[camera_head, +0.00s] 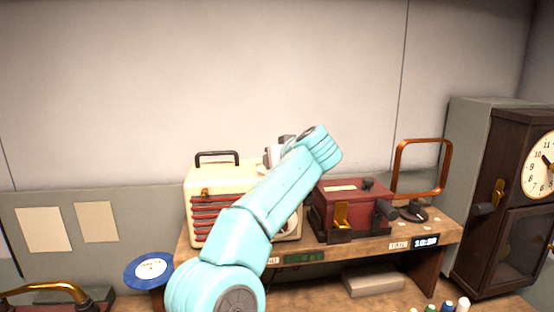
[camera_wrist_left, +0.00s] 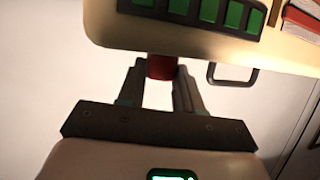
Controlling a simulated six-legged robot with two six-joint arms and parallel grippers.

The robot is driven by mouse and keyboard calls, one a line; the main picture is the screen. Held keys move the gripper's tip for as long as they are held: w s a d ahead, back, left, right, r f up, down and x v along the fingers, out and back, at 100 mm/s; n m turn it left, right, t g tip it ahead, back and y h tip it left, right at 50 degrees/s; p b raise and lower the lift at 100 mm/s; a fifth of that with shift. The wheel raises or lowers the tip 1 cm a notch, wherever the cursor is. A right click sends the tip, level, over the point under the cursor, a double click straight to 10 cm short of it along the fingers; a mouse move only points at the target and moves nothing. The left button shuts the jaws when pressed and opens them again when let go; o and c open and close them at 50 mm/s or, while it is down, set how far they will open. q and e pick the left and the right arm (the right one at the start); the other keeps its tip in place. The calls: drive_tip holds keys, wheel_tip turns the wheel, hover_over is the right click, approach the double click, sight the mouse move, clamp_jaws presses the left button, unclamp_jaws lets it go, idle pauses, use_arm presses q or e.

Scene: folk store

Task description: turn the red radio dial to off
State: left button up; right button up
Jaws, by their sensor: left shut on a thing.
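The cream radio (camera_head: 222,180) with red slats and a dark top handle stands on the wooden shelf in the head view. In the left wrist view its cream body (camera_wrist_left: 110,28) fills the top, with a row of green keys. The red dial (camera_wrist_left: 162,66) sticks out from the radio's edge. My left gripper (camera_wrist_left: 160,82) is shut on the dial, one finger on each side. In the head view my left arm crosses in front of the radio, and the left gripper (camera_head: 278,152) shows partly at its upper right. The dial is hidden there. My right gripper is not in view.
A dark red box (camera_head: 345,205) with a yellow part stands right of the radio. A copper-coloured frame (camera_head: 445,168) and a dark clock cabinet (camera_head: 515,125) are further right. A blue disc (camera_head: 150,270) lies at the left. The wall above is clear.

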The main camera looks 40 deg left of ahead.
use_arm(q)
drive_tip(key=shift+f, duration=0.15)
drive_tip(key=o, duration=0.8)
drive_tip(key=shift+a, duration=0.1)
drive_tip(key=shift+c, duration=0.2)
drive_tip(key=shift+a, duration=0.1)
drive_tip(key=shift+s+d, duration=0.15)
drive_tip(key=shift+d, duration=0.25)
drive_tip(key=b+v, duration=0.2)
drive_tip(key=v, duration=1.3)
drive_tip(key=shift+d+r+b, duration=0.15)
drive_tip(key=shift+r+b, duration=0.15)
drive_tip(key=shift+r, duration=0.05)
